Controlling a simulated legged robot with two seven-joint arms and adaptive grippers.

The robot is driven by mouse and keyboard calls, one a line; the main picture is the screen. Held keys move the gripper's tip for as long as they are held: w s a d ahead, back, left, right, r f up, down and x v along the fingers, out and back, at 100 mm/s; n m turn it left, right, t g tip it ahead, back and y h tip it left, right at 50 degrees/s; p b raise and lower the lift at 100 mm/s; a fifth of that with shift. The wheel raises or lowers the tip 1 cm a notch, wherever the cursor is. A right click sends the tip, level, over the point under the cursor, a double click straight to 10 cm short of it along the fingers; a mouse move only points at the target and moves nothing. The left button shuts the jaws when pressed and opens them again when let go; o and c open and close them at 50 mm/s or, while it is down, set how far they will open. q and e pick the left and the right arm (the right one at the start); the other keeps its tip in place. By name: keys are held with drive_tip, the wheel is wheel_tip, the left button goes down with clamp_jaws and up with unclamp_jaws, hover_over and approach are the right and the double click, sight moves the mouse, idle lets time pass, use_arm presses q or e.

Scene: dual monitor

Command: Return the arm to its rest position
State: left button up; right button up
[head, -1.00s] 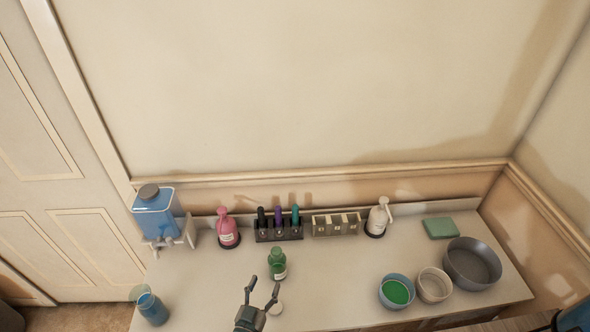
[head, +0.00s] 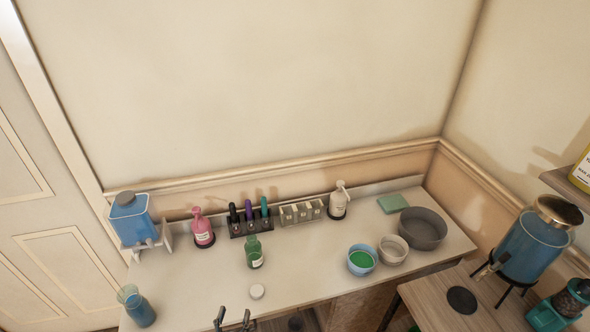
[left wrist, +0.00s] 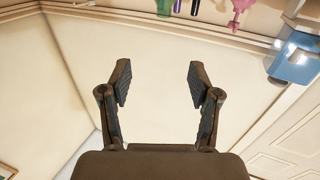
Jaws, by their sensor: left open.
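My left gripper (head: 233,318) shows at the bottom edge of the head view, with only its fingertips in the picture. It is open and empty, over the front edge of the white counter (head: 200,290). In the left wrist view its two fingers (left wrist: 160,85) stand wide apart with only bare wall behind them. A green bottle (head: 254,254) stands upright on the counter beyond the gripper, apart from it. My right gripper is not in view.
A blue dispenser (head: 131,218), a pink bottle (head: 203,230), a marker rack (head: 251,226) and a white bottle (head: 339,202) line the back. Bowls (head: 423,229) stand at the right, a blue cup (head: 138,306) at the front left. A wooden table (head: 425,300) holds another dispenser (head: 533,240).

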use_arm(q)
drive_tip(key=s+f+g, duration=0.4)
drive_tip(key=f, duration=0.9)
drive_tip(key=s+f+g, duration=0.4)
drive_tip(key=f, duration=0.9)
drive_tip(key=s+a+f+g, duration=0.1)
drive_tip(key=s+f+g, duration=0.3)
drive_tip(key=s+f, duration=0.4)
drive_tip(key=s+a+f+m+g+y, duration=0.1)
drive_tip(key=s+f+g, duration=0.3)
drive_tip(key=s+f, duration=0.4)
drive_tip(key=shift+s+a+f+y, duration=0.3)
drive_tip(key=shift+s+a, duration=0.45)
drive_tip(key=shift+s, duration=0.45)
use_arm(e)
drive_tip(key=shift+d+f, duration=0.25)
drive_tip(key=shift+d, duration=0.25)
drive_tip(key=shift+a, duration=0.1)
use_arm(q)
drive_tip(key=shift+d, duration=0.1)
